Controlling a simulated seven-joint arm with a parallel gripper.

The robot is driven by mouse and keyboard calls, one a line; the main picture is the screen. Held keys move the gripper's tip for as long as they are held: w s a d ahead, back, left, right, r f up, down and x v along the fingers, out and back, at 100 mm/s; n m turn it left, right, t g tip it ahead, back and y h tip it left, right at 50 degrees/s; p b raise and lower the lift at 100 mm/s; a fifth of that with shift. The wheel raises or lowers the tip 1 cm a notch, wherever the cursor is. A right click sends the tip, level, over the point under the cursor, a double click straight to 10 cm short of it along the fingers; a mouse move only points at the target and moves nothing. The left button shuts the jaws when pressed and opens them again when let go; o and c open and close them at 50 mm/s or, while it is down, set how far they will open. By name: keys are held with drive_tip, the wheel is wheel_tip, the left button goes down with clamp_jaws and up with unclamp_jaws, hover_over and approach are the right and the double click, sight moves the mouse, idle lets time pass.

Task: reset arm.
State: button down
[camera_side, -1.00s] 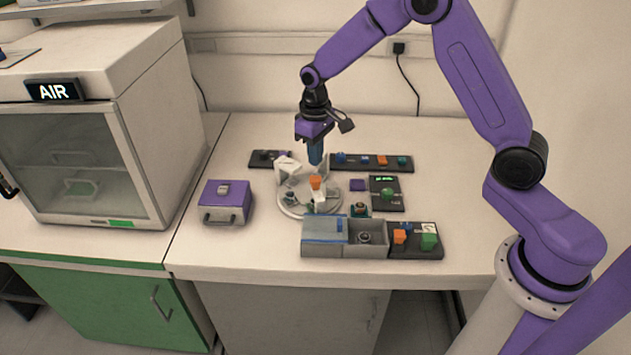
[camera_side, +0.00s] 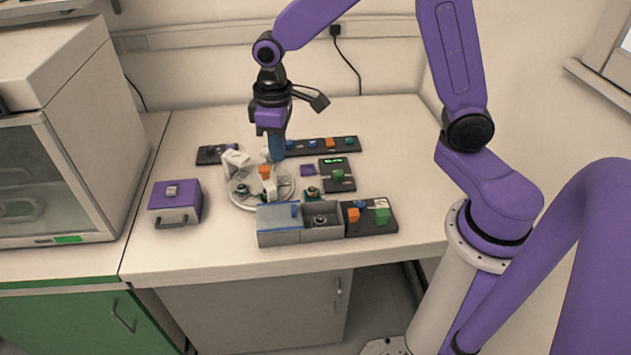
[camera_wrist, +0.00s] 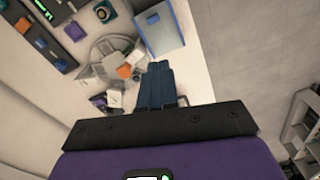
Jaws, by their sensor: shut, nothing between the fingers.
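My gripper (camera_side: 277,148) points down over the back part of the round white stage (camera_side: 248,204) on the bench. Its blue fingers are shut together with nothing between them. In the wrist view the shut blue fingers (camera_wrist: 158,84) show in front of the dark bar and purple body of the hand. An orange block (camera_side: 265,172) and white parts stand on the stage just below the fingers. A gap between fingertips and stage parts is hard to judge.
A grey box (camera_side: 279,239) with a blue-edged lid stands at the bench front. Dark panels with coloured blocks (camera_side: 369,218) lie right of it and behind (camera_side: 330,144). A purple case (camera_side: 174,205) sits left. A white chamber (camera_side: 60,130) stands far left. Bench right of the panels is clear.

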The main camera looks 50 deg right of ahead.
drive_tip(key=s+d+r+n, duration=0.2)
drive_tip(key=s+n, duration=0.1)
drive_tip(key=s, duration=0.9)
drive_tip(key=s+d+r+n, duration=0.2)
drive_tip(key=s+n, duration=0.1)
drive_tip(key=s, duration=1)
drive_tip(key=shift+d+n, duration=0.3)
drive_tip(key=shift+d, duration=0.05)
drive_tip(key=shift+w, duration=0.1)
